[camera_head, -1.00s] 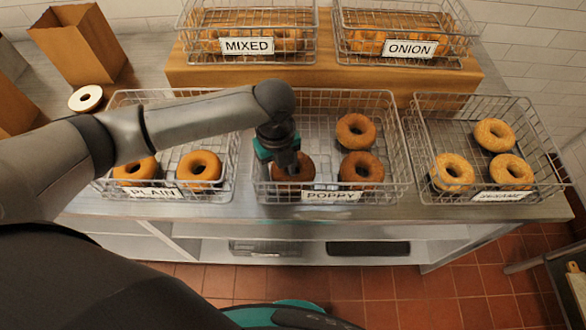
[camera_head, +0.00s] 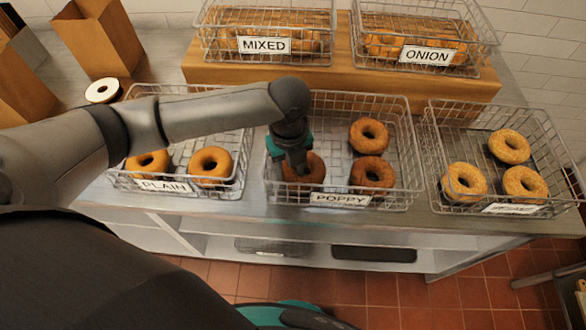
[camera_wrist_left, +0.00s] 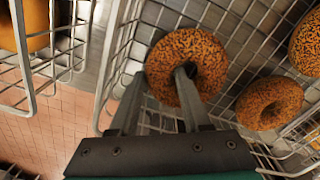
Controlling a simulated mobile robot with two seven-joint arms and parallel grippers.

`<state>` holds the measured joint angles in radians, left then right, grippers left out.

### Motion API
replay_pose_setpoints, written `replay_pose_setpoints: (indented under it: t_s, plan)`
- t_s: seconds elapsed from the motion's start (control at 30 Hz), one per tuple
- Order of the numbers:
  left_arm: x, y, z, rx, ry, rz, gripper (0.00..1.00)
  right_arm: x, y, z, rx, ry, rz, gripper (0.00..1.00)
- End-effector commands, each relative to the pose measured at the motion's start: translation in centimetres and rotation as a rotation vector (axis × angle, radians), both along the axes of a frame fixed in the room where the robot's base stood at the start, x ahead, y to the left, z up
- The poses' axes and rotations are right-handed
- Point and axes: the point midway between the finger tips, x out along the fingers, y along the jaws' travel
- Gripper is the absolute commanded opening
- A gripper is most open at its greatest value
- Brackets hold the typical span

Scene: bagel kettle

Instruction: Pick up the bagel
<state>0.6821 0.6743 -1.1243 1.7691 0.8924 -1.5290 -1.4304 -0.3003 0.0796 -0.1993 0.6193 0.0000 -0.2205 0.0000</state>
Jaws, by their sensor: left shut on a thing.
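The bagel (camera_head: 314,172) is brown and speckled. It sits at the front left of the wire basket labelled POPPY (camera_head: 341,199). My left gripper (camera_head: 298,168) reaches down into this basket and is shut on the bagel's ring. In the left wrist view the bagel (camera_wrist_left: 208,62) shows large; one finger of the gripper (camera_wrist_left: 160,76) goes into its hole and the other lies against its outer left side. Whether the bagel touches the basket floor cannot be told. My right gripper is not in view.
Two more bagels lie in the same basket, one at the back (camera_head: 369,135) and one at the front right (camera_head: 372,173). The PLAIN basket (camera_head: 163,187) is to the left, the SESAME basket (camera_head: 515,208) to the right. MIXED and ONION baskets stand on a wooden riser (camera_head: 345,79) behind.

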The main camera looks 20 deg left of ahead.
Motion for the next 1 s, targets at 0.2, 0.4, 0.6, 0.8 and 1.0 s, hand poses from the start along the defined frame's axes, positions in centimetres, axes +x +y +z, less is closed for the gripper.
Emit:
replay_pose_setpoints:
  t_s: [0.2,0.4,0.6,0.8,1.0]
  plan:
    - [0.2,0.0,3.3,-0.002,-0.006,0.000,0.00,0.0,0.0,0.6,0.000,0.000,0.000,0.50]
    - [0.2,0.0,8.3,-0.002,-0.008,-0.001,0.00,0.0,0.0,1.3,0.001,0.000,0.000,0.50]
    - [0.2,0.0,13.7,-0.001,-0.006,-0.001,0.00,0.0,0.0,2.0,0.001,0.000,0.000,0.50]
    - [0.1,0.0,17.6,-0.002,-0.004,0.000,0.00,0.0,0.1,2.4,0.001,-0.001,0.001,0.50]
    - [0.1,0.0,19.3,-0.001,-0.002,0.000,0.00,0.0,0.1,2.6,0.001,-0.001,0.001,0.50]
